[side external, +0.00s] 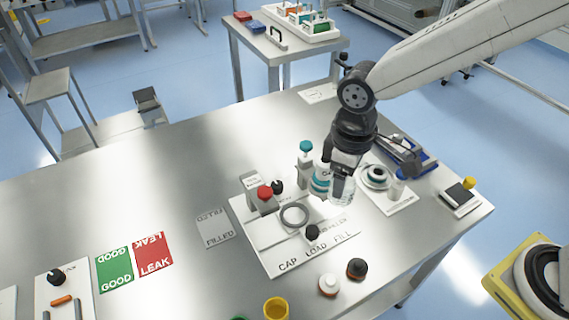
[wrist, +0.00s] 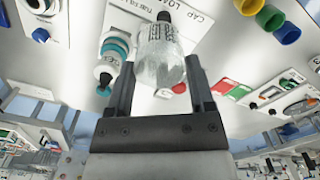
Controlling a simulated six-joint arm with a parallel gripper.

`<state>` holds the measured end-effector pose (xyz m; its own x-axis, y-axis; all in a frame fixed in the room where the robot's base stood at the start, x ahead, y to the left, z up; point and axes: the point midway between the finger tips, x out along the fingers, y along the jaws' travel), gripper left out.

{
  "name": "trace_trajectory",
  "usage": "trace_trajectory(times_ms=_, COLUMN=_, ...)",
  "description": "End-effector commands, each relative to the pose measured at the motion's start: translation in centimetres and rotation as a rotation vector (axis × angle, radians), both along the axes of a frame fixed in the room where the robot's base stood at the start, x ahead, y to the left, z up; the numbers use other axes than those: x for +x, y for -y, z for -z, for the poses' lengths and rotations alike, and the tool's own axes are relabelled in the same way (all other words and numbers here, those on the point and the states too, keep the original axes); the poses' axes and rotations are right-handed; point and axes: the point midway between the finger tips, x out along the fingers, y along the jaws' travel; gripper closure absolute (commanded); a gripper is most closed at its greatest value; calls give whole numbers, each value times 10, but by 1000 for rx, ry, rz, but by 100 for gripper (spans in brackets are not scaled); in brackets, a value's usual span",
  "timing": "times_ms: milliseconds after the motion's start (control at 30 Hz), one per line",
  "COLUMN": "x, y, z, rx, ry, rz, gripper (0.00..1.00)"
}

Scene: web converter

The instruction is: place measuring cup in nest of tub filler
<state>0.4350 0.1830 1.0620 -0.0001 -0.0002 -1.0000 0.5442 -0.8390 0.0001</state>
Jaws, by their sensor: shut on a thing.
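My gripper (side external: 341,178) is shut on a clear cup with dark printed marks (side external: 342,190), which I take to be the measuring cup. In the wrist view the cup (wrist: 160,62) sits between the two fingers of the gripper (wrist: 160,80). It is held above the right side of the white tub filler panel (side external: 270,245), lettered CAP, LOAD, FILL. A grey ring (side external: 294,216) lies on that panel, left of the cup, and looks like the nest. The cup appears apart from the ring. Its exact height above the panel is hard to tell.
A red-topped post (side external: 265,193) and a teal-topped post (side external: 306,148) stand at the panel. A teal part (side external: 320,182) is close left of the cup. A black knob (side external: 313,232) stands in front. A scale-like device (side external: 374,177) is at right. The table's left middle is clear.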

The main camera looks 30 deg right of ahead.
Motion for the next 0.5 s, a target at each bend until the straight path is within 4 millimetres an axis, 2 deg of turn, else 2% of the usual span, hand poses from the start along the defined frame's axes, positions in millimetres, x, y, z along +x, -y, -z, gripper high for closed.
trace_trajectory(times_ms=300, x=-17, y=25, z=3, rx=1, ry=1, rz=-7, gripper=80)
trace_trajectory(times_ms=500, x=-16, y=24, z=24, rx=-2, ry=-3, rz=-8, gripper=80)
